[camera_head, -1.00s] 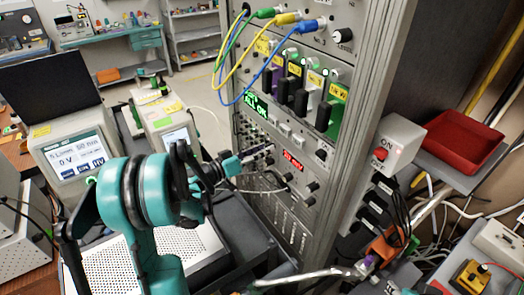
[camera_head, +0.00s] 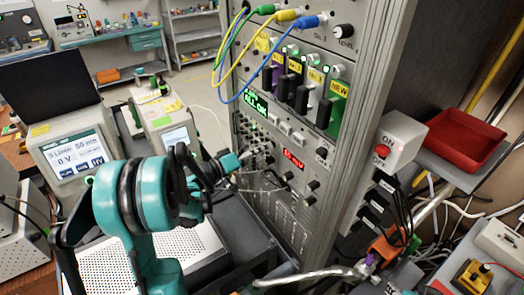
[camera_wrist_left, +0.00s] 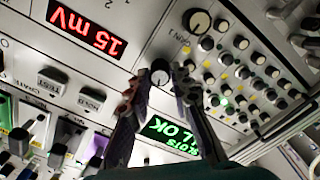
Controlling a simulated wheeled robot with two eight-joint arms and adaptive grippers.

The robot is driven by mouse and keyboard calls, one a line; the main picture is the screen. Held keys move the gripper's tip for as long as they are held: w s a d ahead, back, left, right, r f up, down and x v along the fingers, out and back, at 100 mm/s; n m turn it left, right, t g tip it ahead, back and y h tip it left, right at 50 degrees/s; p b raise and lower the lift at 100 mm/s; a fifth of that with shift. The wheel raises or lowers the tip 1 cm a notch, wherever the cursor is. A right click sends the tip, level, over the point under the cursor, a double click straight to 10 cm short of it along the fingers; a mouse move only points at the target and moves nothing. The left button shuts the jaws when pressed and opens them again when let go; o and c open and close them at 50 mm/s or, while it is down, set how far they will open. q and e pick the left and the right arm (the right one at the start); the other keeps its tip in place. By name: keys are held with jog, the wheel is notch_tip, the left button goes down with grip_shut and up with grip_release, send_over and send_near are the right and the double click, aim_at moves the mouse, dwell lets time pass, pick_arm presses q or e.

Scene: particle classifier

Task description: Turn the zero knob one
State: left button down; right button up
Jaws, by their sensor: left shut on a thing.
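A small round knob (camera_wrist_left: 160,76) with a dark cap shows between the fingertips of my left gripper (camera_wrist_left: 162,88) in the left wrist view. The fingers are shut on its two sides, and its label cannot be read. In the head view my left gripper (camera_head: 243,157) reaches from the left to the rack panel, below the green "ALL OK" display (camera_head: 257,103); the knob is too small to make out there. A larger knob (camera_wrist_left: 197,21) labelled gain sits beside it. A red display (camera_wrist_left: 87,31) reads 15 mV. My right gripper is not in view.
Green, yellow and blue cables (camera_head: 241,62) hang across the upper rack. Coloured modules (camera_head: 300,88) stick out above the green display. A grey box with a red button (camera_head: 381,151) and a red tray (camera_head: 466,139) are at the right. A dark cart stands below my left arm.

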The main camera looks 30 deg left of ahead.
pick_arm(q)
jog(key=n+b, duration=0.2)
jog(key=n, duration=1)
dwell(0.5)
jog(key=c, duration=1.3)
grip_release()
jog(key=shift+c, duration=0.2)
jog(key=v, duration=1.2)
jog(key=shift+a, duration=0.1)
